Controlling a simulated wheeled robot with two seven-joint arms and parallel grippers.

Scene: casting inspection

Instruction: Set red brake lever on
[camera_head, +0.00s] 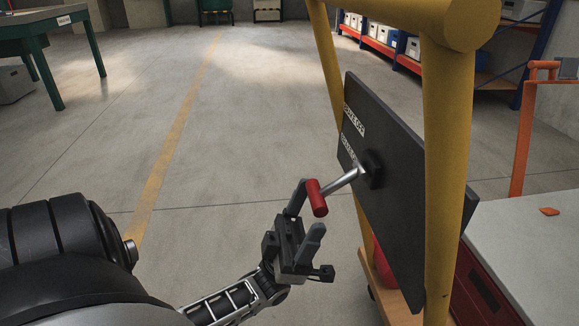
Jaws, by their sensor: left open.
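The brake lever has a red grip (316,198) on a silver arm. The arm runs down and left from a black hub on a dark panel (397,205). Two white labels, one above the other, sit on the panel's left part; their wording is too small to read surely. My left gripper (308,209) is open, with its fingers pointing up at the red grip. One finger is left of the grip and the other just below it; I cannot tell whether either touches it. My right gripper is not in view.
A yellow tubular frame (447,170) stands around the panel, with a wooden base board (389,290) below. A grey-topped bench (530,240) with an orange piece (549,211) is at right. Shelves with bins stand at the back right.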

